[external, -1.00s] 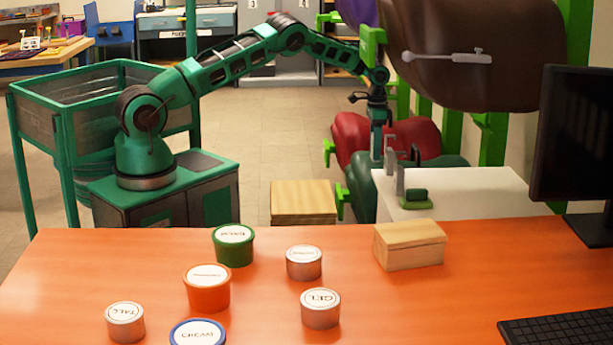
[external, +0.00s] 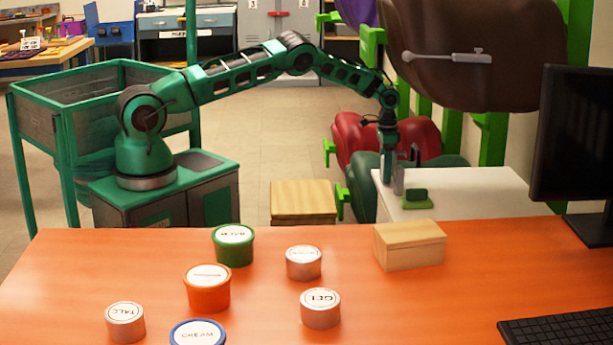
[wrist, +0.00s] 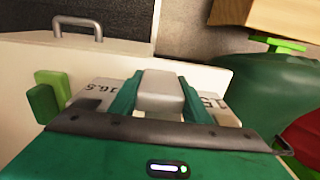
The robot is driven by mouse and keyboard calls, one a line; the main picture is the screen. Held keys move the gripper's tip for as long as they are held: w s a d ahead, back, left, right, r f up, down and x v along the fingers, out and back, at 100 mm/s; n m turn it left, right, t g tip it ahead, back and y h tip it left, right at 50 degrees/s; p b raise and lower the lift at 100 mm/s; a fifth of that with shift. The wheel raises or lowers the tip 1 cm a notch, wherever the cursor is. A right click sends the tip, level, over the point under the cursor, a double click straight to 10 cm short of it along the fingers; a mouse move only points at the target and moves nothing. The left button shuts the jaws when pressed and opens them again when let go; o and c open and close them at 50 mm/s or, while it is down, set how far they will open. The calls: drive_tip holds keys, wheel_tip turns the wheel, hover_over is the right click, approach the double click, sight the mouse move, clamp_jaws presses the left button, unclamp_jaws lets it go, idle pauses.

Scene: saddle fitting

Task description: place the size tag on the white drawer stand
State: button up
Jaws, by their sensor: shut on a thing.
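My gripper (external: 388,182) points down at the left part of the white drawer stand's top. In the wrist view its green fingers (wrist: 160,92) are shut on the grey middle block of the size tag (wrist: 103,88). The tag's pale plate shows on both sides of the fingers, with "16.5" at left and part of a number at right. The white drawer stand (external: 470,190) also shows in the wrist view (wrist: 60,65), with a grey handle. The tag is at the top's level; I cannot tell whether it touches.
A small green block (external: 416,196) sits on the stand, just right of my gripper. A wooden box (external: 408,246) and several round tubs stand on the orange table (external: 130,260). A monitor (external: 575,140) is at right. Saddles hang behind the stand.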

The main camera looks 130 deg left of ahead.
drive_tip(key=o, duration=1.1)
drive_tip(key=shift+f, duration=0.1)
drive_tip(key=shift+r, duration=2.15)
